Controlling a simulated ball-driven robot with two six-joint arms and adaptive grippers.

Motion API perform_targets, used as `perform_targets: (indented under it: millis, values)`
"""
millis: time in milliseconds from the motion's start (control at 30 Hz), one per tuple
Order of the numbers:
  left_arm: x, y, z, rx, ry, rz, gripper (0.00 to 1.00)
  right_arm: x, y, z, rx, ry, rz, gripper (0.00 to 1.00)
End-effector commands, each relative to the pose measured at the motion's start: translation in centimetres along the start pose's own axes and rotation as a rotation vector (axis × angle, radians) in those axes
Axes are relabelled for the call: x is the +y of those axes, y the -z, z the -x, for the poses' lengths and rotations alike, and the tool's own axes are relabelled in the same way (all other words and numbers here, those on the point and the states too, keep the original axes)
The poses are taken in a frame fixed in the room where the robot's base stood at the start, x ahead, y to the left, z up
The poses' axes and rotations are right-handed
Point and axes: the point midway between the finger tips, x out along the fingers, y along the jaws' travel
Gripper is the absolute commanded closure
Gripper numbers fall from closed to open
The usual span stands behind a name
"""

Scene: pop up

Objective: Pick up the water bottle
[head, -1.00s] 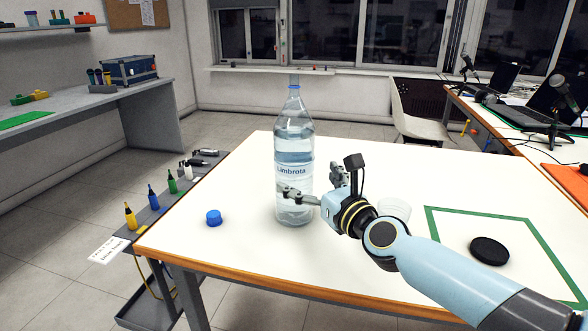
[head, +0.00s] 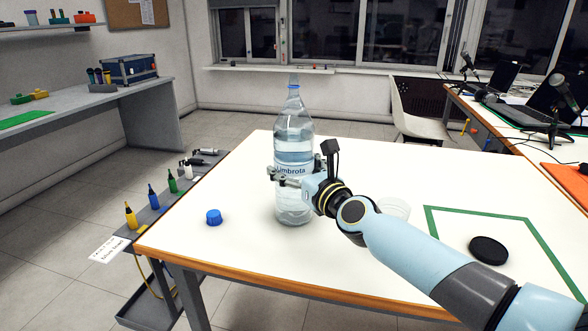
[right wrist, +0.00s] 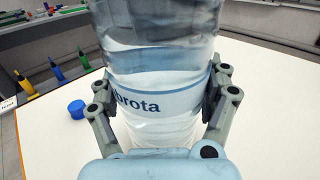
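The water bottle (head: 294,150), clear with a blue-and-white label and a blue neck ring, stands upright on the white table (head: 400,180). It fills the middle of the right wrist view (right wrist: 160,70). My right gripper (head: 280,177) reaches it from the right at label height. Its fingers (right wrist: 162,92) lie on both sides of the bottle and appear to touch it, so it looks shut on the bottle. Part of the far finger is hidden behind the bottle. My left gripper is not in view.
A blue cap (head: 214,217) lies left of the bottle, near the table's left edge. A clear cup (head: 395,208) stands behind my right arm. A black disc (head: 489,250) lies inside a green outline. The back of the table is clear.

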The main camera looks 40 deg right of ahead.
Motion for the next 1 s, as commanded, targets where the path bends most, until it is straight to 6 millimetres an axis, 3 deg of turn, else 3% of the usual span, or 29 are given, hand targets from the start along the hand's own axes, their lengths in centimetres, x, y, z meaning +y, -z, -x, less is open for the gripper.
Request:
perform_targets:
  millis: [33, 300, 667, 1000]
  values:
    - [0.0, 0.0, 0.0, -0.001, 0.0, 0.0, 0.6, 0.0, 0.0, 0.0, 0.0, 0.0, -0.001, 0.46]
    - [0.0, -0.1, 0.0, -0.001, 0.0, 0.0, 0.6, 0.0, -0.4, -0.1, -0.007, 0.001, 0.0, 0.8]
    - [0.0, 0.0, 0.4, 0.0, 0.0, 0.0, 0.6, 0.0, -0.8, -0.1, -0.007, 0.001, -0.001, 0.8]
    - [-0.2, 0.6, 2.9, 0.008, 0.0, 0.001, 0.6, 0.0, -3.5, -0.1, -0.009, 0.001, 0.0, 0.8]
